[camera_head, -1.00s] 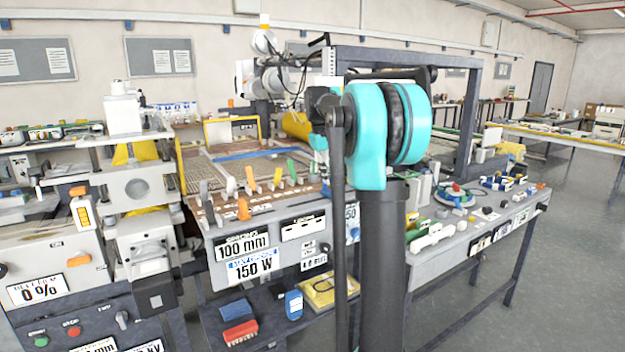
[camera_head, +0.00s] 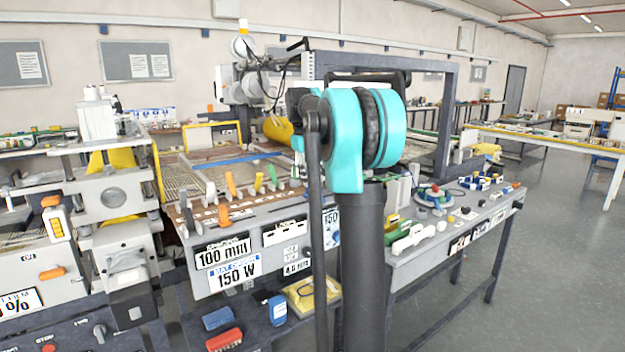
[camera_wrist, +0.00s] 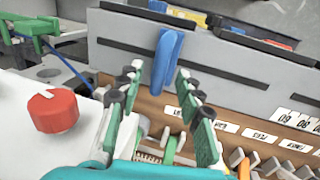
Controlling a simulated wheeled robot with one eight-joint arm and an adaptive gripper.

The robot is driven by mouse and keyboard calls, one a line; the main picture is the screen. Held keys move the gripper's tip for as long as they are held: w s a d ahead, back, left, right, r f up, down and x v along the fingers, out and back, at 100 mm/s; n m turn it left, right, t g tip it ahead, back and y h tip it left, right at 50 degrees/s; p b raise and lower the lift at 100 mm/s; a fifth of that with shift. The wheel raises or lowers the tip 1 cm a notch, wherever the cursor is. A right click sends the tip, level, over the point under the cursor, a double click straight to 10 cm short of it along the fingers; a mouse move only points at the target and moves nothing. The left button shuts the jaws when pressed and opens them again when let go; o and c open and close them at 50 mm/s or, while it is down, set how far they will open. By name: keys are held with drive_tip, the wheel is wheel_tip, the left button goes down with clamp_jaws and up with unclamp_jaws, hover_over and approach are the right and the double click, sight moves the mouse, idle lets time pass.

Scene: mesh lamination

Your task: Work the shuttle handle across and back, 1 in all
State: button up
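In the wrist view a blue upright handle (camera_wrist: 168,60) stands against a grey slotted panel. It may be the shuttle handle, but I cannot confirm this. My gripper (camera_wrist: 160,82) has two green-padded fingers spread well apart, with nothing held between them. The blue handle shows between the fingertips in the picture, and I cannot tell whether they touch it. In the head view my arm hides most of the gripper and the handle area. A lamination bench with orange, yellow and green levers (camera_head: 258,183) stands behind the arm.
A red knob (camera_wrist: 53,110) on a white surface is left of my fingers. Labelled slots (camera_wrist: 250,133) and small levers lie below right. In the head view a grey press (camera_head: 112,195) stands left, and a side bench (camera_head: 450,230) stands right. Open floor (camera_head: 560,270) lies beyond.

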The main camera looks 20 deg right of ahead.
wheel_tip(320, 180, up, 11)
drive_tip(key=a, duration=0.2)
drive_tip(key=shift+s, duration=0.35)
